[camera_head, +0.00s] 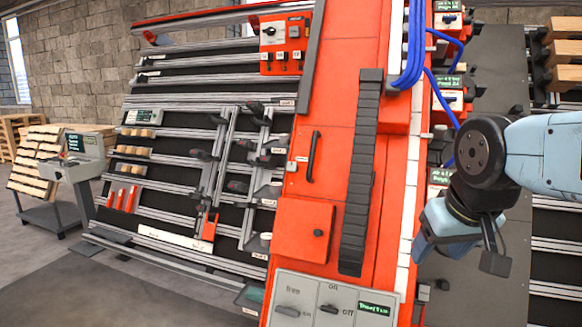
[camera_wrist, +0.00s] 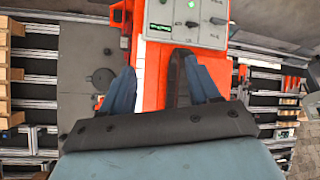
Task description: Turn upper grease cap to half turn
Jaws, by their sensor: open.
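My gripper (camera_wrist: 160,76) is open in the wrist view, with two blue fingers set wide apart and nothing between them. In the head view my gripper (camera_head: 432,240) hangs at the right, in front of the red column's right side. A round black cap or knob (camera_wrist: 103,79) sits on a dark grey plate (camera_wrist: 85,50), just left of the left finger in the wrist view. A smaller round piece (camera_wrist: 107,51) is on the same plate. I cannot tell which of these is the upper grease cap. No label or turn mark on them is readable, and my arm covers part of the plate in the head view.
A red column (camera_head: 345,120) with a black cable chain (camera_head: 362,170) stands beside the plate. A grey switch panel (camera_head: 333,303) projects at its foot. Blue hoses (camera_head: 412,45) run near my arm. A slatted conveyor frame (camera_head: 190,150) is on the left, with open floor (camera_head: 40,270) before it.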

